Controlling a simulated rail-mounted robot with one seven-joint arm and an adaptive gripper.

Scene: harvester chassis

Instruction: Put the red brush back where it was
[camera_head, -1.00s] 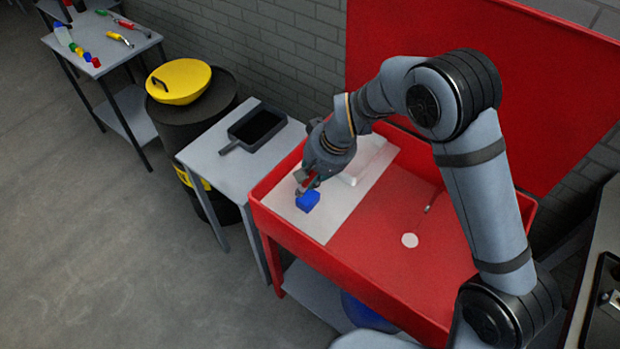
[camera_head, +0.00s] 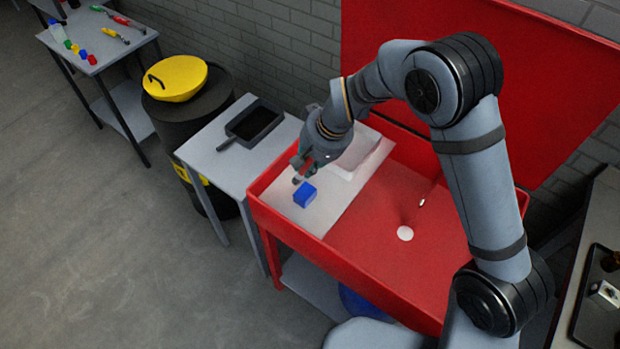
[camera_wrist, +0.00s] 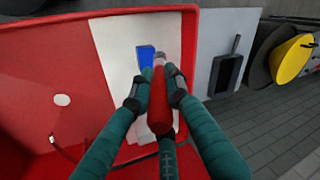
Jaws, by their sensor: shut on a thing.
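The red brush (camera_wrist: 158,100) is between my gripper's fingers in the wrist view, with its red handle pointing toward the camera. My gripper (camera_wrist: 155,93) is shut on it. In the head view my gripper (camera_head: 301,172) is over the pale board on the left of the red sink-like table, just behind a blue block (camera_head: 305,195). Only a bit of red shows between the fingers there. The brush's far end shows pale in the wrist view, beside the blue block (camera_wrist: 146,56). I cannot tell whether the brush touches the board.
The pale board (camera_head: 325,222) lies in the red basin (camera_head: 400,275), with a white tray (camera_head: 360,158) behind my gripper. A grey side table (camera_head: 210,152) holds a black dustpan-like tray (camera_head: 252,124). A drum with a yellow lid (camera_head: 177,80) stands further left.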

